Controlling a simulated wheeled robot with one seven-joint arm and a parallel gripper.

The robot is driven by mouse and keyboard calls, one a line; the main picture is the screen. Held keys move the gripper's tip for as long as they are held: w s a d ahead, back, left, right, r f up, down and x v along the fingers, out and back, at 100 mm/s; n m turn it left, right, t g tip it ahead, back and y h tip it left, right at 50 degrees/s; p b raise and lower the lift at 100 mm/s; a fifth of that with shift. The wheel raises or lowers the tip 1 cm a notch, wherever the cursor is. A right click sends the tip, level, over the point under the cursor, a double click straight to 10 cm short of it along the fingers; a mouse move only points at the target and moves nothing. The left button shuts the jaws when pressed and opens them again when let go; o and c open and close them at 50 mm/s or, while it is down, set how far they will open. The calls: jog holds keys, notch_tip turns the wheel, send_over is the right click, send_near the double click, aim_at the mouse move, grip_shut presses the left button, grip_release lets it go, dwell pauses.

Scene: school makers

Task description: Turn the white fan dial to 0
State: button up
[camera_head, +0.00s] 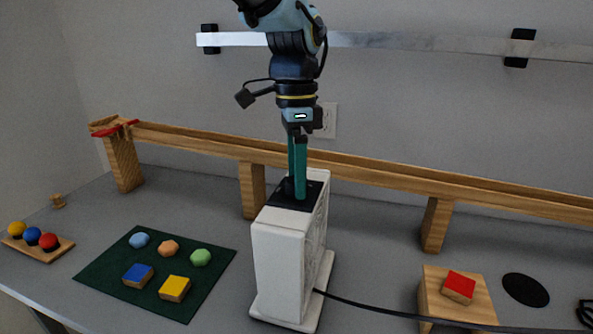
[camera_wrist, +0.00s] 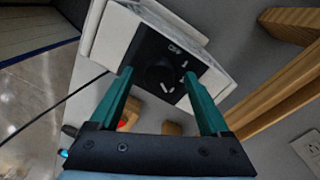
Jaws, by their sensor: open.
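The white fan (camera_head: 277,262) stands upright on the grey table, with a black control panel on its top. The panel (camera_wrist: 150,47) in the wrist view carries white markings, including one that looks like "OFF". A dark round dial (camera_wrist: 158,76) sits on the panel, with a white mark near its lower right; its exact setting is hard to read. My gripper (camera_wrist: 158,76) is open, with its two green fingers on either side of the dial. In the head view my gripper (camera_head: 298,194) points straight down at the panel; contact with the dial cannot be made out.
A wooden marble track (camera_head: 380,178) on posts runs behind the fan. A green mat (camera_head: 205,270) with blocks and a ball tray (camera_head: 62,246) lie left. A wooden block (camera_head: 435,285) with a red piece stands right. A black cable (camera_head: 365,307) trails right from the fan.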

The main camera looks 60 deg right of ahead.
jog(key=shift+c, duration=0.2)
grip_shut()
dwell(0.5)
